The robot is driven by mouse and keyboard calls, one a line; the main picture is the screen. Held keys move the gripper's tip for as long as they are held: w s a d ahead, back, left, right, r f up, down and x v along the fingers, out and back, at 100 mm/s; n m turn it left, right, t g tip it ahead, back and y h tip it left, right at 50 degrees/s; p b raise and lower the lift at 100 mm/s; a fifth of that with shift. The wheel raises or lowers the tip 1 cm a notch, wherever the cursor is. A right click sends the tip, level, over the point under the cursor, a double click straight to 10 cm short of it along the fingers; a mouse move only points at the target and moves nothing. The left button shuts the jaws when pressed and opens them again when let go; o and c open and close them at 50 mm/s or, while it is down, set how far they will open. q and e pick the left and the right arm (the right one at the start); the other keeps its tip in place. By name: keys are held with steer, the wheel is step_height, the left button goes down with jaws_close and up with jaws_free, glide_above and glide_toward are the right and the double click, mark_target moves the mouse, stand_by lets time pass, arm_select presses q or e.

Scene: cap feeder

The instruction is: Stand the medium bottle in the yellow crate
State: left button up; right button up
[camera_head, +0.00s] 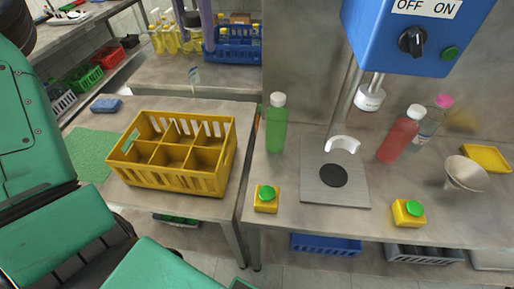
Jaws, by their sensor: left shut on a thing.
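The yellow crate (197,182) stands on the left table, divided into several compartments that look empty. A green bottle with a white cap (276,124) stands upright near the left edge of the right-hand bench. A red bottle with a white cap (400,137) and a clear bottle with a pink cap (431,122) stand close together on the right of that bench. I cannot tell which bottle is the medium one. Green links of my left arm fill the left and lower left, but no gripper fingers or held thing show. My right gripper is out of view.
A blue press with a switch (411,42) overhangs a grey plate (335,185). Two yellow button boxes (265,199) (408,212) stand in front. A funnel (465,173) and yellow tray (487,157) are at right. A green mat (88,152) lies left of the crate; a gap separates the tables.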

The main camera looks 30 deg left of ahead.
mark_target(194, 68)
arm_select(q)
steer(key=shift+d+f, duration=0.2)
steer(key=shift+f, duration=0.1)
steer(key=f, duration=0.2)
steer(key=a+f, duration=0.1)
steer(key=f, duration=0.1)
steer(key=s+a+f+b, duration=0.1)
steer(key=f, duration=0.2)
steer(key=shift+f, duration=0.1)
steer(key=f, duration=0.6)
steer(key=f+p, duration=0.1)
steer(key=f, duration=0.4)
steer(key=shift+w+d+f, duration=0.15)
steer(key=shift+d+f, duration=0.05)
steer(key=shift+f, duration=0.65)
steer(key=o, duration=1.5)
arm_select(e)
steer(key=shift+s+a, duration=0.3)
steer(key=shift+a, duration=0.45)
arm_select(q)
steer(key=shift+o, duration=0.2)
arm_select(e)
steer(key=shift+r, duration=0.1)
